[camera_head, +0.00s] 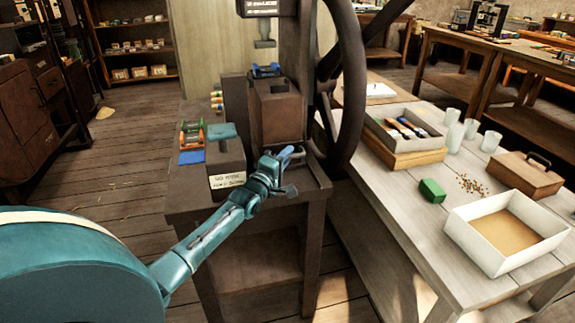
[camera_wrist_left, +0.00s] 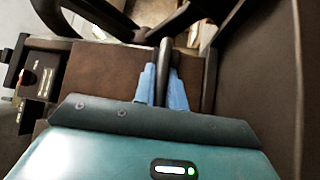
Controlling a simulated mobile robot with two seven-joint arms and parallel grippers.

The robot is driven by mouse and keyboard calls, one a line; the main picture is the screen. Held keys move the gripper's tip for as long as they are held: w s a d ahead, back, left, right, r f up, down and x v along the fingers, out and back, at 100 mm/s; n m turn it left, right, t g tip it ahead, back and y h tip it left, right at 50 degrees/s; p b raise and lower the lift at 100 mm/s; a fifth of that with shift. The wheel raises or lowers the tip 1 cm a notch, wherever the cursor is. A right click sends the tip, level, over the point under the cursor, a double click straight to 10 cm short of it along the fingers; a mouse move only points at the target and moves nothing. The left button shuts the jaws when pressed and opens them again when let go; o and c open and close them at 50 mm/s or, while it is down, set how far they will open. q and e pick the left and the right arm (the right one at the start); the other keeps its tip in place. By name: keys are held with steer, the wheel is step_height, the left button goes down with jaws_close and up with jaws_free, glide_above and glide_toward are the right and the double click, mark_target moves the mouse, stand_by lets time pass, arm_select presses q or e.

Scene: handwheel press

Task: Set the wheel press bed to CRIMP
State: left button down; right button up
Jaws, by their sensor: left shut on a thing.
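The wheel press stands on a dark bench (camera_head: 188,205), with its large dark handwheel (camera_head: 351,90) at the right and a brown block-like bed (camera_head: 275,108) below the ram (camera_head: 264,32). My left gripper (camera_head: 284,157) is at the front of the press, low beside the wheel. In the left wrist view its blue fingers (camera_wrist_left: 162,88) are shut on a dark upright lever (camera_wrist_left: 164,56). A dark plate with small pale marks (camera_wrist_left: 42,82) shows at left there; I cannot read the marks. The lever is mostly hidden in the head view. My right gripper is not in view.
A block with a teal-topped handle and a paper label (camera_head: 227,180) stands left of my gripper. A pale table at right holds a white tray (camera_head: 462,228), a green block (camera_head: 432,190), a brown case (camera_head: 524,172) and cups. Floor is open at left.

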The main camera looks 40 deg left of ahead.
arm_select(q)
steer(key=shift+a+r, duration=0.2)
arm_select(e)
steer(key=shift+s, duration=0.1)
arm_select(q)
steer(key=c, duration=1.6)
jaws_free()
steer(key=shift+w+f, duration=0.15)
steer(key=shift+w, duration=0.05)
steer(key=shift+o, duration=0.7)
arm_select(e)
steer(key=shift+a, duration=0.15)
